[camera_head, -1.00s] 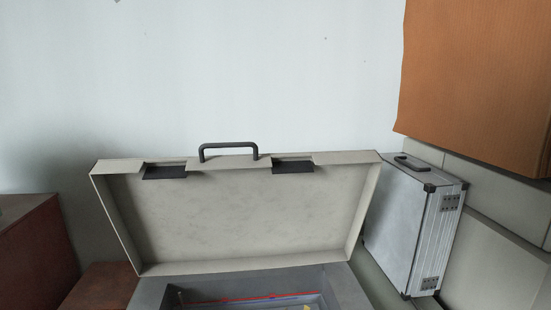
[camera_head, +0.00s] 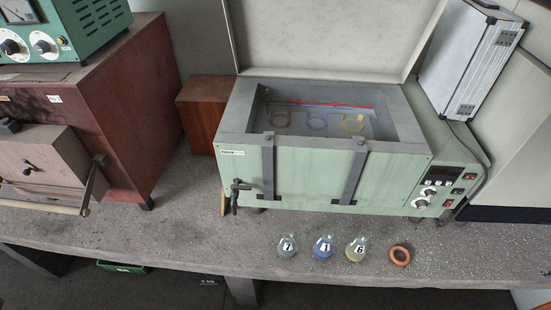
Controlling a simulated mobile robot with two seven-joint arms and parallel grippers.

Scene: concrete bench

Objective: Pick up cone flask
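Three small cone flasks stand upright in a row on the concrete bench in front of the green water bath. The left flask (camera_head: 287,246) looks grey-green with a number label. The middle flask (camera_head: 322,248) holds blue liquid and has a label. The right flask (camera_head: 356,249) holds yellow liquid and has a label. An orange ring (camera_head: 399,256) lies on the bench to the right of the yellow flask. Neither of my grippers is in view.
The green water bath (camera_head: 300,178) stands open, with red, blue and yellow rings (camera_head: 317,121) inside. A brown cabinet (camera_head: 130,105) and a box with a bar handle (camera_head: 45,165) stand at the left. A silver case (camera_head: 468,60) is at the back right. The bench (camera_head: 180,236) front left is clear.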

